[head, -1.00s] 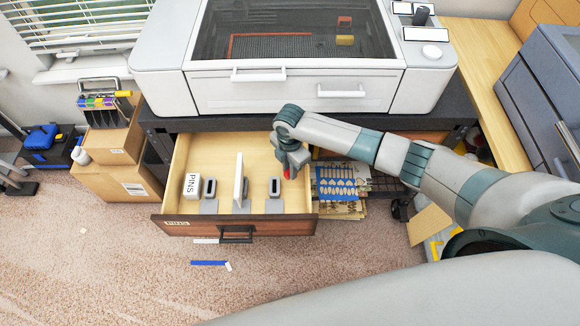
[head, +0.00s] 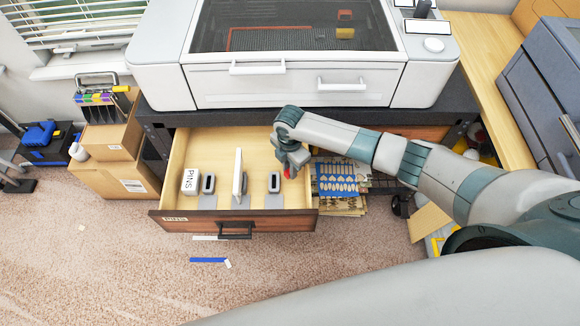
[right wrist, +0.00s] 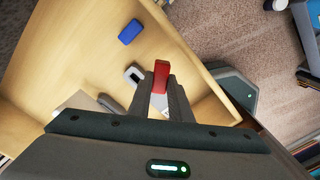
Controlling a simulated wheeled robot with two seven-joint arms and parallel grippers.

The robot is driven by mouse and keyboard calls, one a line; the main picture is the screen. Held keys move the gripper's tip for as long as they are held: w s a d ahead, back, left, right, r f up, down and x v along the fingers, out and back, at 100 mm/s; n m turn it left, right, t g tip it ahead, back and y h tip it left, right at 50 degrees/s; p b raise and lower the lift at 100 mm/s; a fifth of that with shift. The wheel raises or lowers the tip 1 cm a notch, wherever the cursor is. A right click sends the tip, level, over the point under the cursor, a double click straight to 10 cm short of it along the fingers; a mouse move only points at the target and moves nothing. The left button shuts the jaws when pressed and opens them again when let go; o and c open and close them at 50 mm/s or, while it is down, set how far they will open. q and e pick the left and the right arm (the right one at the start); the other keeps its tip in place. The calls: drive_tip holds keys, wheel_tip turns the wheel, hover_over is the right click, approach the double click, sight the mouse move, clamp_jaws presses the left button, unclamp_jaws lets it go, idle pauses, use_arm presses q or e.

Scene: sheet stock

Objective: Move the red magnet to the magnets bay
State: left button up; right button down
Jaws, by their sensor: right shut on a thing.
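My right gripper (head: 291,166) is over the right part of the open drawer (head: 210,150), beside its right wall. It is shut on the red magnet (head: 290,173), which shows between the fingertips in the right wrist view (right wrist: 160,76). A white upright divider (head: 239,173) splits the drawer. A grey slotted holder (head: 274,184) stands right of the divider, and it shows close behind the magnet in the right wrist view (right wrist: 133,74). A blue block (right wrist: 131,32) lies on the drawer floor. No label reading magnets is legible. My left gripper is not in view.
Left of the divider are a white block marked PINS (head: 190,182) and another grey holder (head: 208,185). The large white machine (head: 290,88) stands above the drawer. Stacked sheets (head: 340,180) lie right of the drawer. Carpet in front is mostly clear, with a blue strip (head: 207,260).

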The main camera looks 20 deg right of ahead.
sight(290, 185)
drive_tip(key=shift+f+b, duration=1.15)
drive_tip(key=shift+f, duration=0.8)
drive_tip(key=shift+f, duration=0.1)
drive_tip(key=shift+f, duration=0.35)
drive_tip(key=shift+f+b, duration=0.25)
drive_tip(key=shift+b, duration=0.1)
drive_tip(key=shift+f+b, duration=0.3)
drive_tip(key=shift+f, duration=0.2)
drive_tip(key=shift+f, duration=0.2)
drive_tip(key=shift+f+b, duration=0.4)
drive_tip(key=shift+f, duration=0.05)
drive_tip(key=shift+f, duration=0.15)
idle(0.4)
